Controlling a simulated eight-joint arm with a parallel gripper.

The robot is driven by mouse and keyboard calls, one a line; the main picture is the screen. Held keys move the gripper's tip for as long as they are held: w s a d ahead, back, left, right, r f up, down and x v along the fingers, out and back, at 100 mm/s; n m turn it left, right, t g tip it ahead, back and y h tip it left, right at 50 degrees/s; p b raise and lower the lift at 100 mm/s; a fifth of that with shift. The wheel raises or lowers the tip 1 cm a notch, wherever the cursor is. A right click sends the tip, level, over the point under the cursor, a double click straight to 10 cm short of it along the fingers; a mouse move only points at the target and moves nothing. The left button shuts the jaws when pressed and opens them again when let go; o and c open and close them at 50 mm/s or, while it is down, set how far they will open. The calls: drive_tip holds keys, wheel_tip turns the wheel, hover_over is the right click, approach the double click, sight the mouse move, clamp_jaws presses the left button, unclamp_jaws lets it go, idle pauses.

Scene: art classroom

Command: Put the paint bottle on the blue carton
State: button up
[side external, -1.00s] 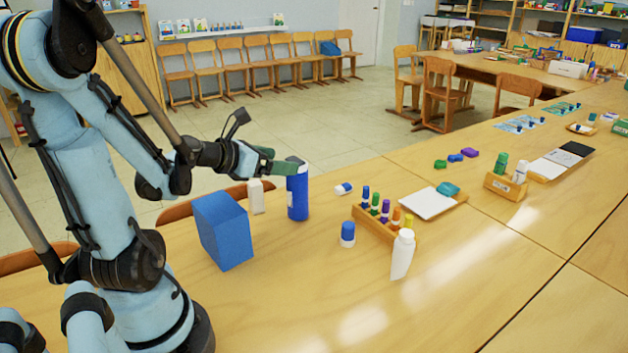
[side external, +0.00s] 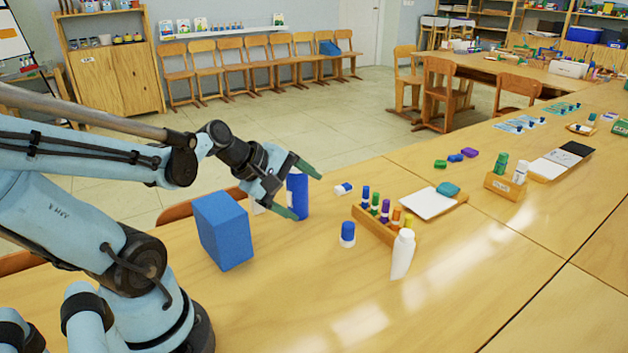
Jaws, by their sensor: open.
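The blue carton (side external: 223,232) stands upright on the table, left of centre. A tall blue cylinder (side external: 298,187), which looks like the paint bottle, stands upright to its right. My gripper (side external: 308,198) is open, with its green fingers spread apart at this bottle and partly covering it. One finger crosses near its top and the other reaches low on its left side. I cannot tell whether the bottle is between the fingers or behind them. A white bottle (side external: 402,255) stands further right.
A small white object (side external: 257,207) is mostly hidden behind my gripper. A blue-capped jar (side external: 347,234), a small eraser-like block (side external: 343,189) and a wooden rack (side external: 374,224) of coloured tubes stand to the right. The table front is clear.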

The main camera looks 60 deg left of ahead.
drive_tip(key=s+d+m+g, duration=0.1)
drive_tip(key=d+m, duration=0.6)
drive_tip(key=m, duration=0.9)
drive_tip(key=shift+d+r+g+y, duration=0.25)
drive_tip(key=shift+d+g+y, duration=0.15)
drive_tip(key=shift+g, duration=0.1)
drive_tip(key=shift+o, duration=0.6)
drive_tip(key=m, duration=0.2)
drive_tip(key=d+m, duration=0.1)
drive_tip(key=shift+s+r+m, duration=0.15)
drive_tip(key=shift+r+m, duration=0.15)
drive_tip(key=shift+m, duration=0.1)
drive_tip(key=shift+a, duration=0.1)
